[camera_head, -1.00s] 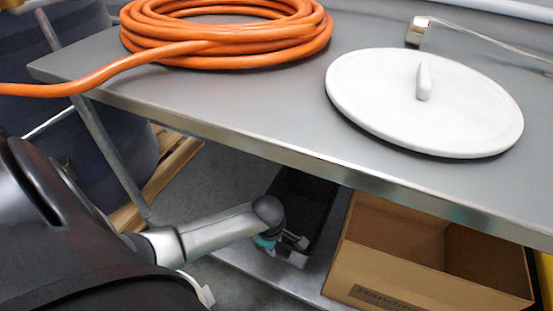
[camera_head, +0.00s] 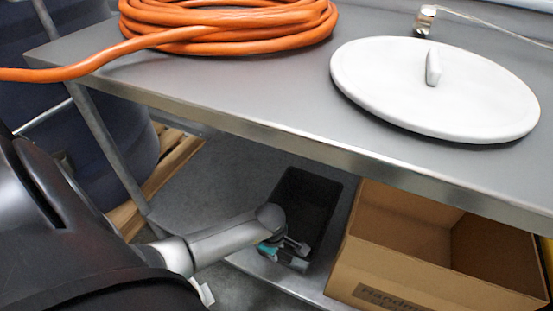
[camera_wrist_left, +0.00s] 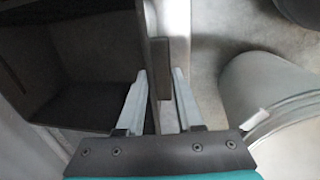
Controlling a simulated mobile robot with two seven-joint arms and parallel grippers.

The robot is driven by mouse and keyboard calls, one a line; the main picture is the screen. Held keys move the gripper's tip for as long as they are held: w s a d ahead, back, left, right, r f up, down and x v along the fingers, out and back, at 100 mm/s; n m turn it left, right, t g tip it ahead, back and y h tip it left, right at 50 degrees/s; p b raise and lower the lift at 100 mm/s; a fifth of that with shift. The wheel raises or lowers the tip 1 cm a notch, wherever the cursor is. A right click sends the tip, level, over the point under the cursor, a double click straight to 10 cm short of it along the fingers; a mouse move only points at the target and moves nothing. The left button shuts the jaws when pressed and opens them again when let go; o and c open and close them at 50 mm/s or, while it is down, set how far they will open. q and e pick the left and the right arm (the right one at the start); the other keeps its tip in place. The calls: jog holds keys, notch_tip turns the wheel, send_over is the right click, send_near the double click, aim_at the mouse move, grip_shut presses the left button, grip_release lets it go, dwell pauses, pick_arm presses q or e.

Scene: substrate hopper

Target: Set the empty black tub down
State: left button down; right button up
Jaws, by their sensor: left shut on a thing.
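The black tub (camera_head: 308,205) is under the table, over the lower shelf (camera_head: 215,175), with its open top up and its dark inside looking empty. My left gripper (camera_head: 296,258) is shut on the tub's near wall. In the left wrist view, the left gripper (camera_wrist_left: 159,100) has one finger on each side of that wall, and the tub's inside (camera_wrist_left: 85,65) shows at left. The tub's underside is hidden, so I cannot tell whether it touches the shelf. My right gripper is not in view.
A cardboard box (camera_head: 400,292) stands close to the right of the tub. The table top (camera_head: 230,85) overhangs them and carries an orange hose coil (camera_head: 230,35) and a white lid (camera_head: 435,95). The shelf left of the tub is clear.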

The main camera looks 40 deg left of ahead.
pick_arm(q)
jog(key=shift+w, duration=0.1)
jog(key=c, duration=0.6)
grip_release()
jog(key=shift+f, duration=0.1)
jog(key=shift+o, duration=0.2)
